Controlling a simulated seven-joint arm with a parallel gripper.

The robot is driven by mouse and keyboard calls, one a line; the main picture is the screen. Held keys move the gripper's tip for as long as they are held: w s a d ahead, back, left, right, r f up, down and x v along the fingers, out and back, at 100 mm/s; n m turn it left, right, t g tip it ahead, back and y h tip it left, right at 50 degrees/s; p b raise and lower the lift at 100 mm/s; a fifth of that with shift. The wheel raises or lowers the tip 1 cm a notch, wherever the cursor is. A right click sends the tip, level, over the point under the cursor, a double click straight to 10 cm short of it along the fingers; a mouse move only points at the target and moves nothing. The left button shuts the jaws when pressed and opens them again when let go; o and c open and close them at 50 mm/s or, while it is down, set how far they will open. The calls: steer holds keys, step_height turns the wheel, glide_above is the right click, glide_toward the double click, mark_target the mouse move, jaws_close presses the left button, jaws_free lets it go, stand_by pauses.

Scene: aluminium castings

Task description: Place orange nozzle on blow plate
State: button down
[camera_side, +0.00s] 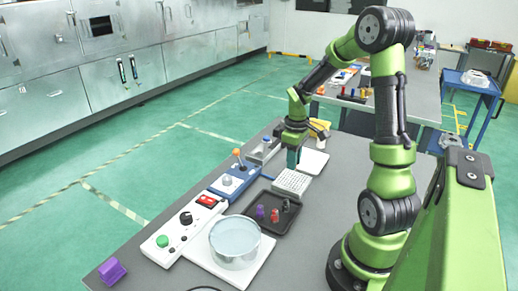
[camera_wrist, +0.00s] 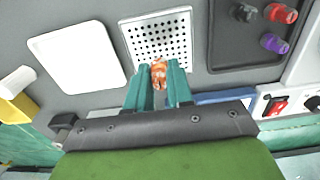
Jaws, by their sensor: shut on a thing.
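In the wrist view the orange nozzle (camera_wrist: 159,73) sits between the two green fingertips of my gripper (camera_wrist: 159,84), which is shut on it. The blow plate (camera_wrist: 183,22), a light plate with a grid of dark holes, lies just beyond the fingertips. In the side view the blow plate (camera_side: 292,183) is on the grey table, and my gripper (camera_side: 293,159) points down above its far edge. The nozzle is not clearly visible in the side view. I cannot tell how high it is above the plate.
A dark tray (camera_side: 259,226) with black, red and purple nozzles is beside the plate. A white flat board (camera_wrist: 75,57) lies on the other side. A blue control box (camera_side: 225,182), white switch panel (camera_side: 163,254), glass dish (camera_side: 235,243) and purple block (camera_side: 111,271) stand nearby.

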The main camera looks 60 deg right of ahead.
steer(key=shift+f, duration=1.95)
steer(key=shift+f, duration=0.15)
steer(key=c, duration=1)
jaws_free()
step_height(320, 180, up, 12)
steer(key=shift+a+r, duration=0.1)
steer(key=s+a+r+m+t, duration=0.1)
steer(key=a+r+t, duration=0.1)
steer(key=a, duration=0.6)
steer(key=s+a+r+m+t+y, duration=0.1)
steer(key=a+r, duration=0.3)
steer(key=a, duration=0.4)
steer(key=s+a+r+m+t+y, duration=0.1)
steer(key=s+a+r+m+t, duration=0.1)
steer(key=a, duration=0.6)
steer(key=shift+s+a+r+t, duration=0.3)
steer(key=shift+r+t, duration=0.25)
steer(key=shift+t, duration=0.55)
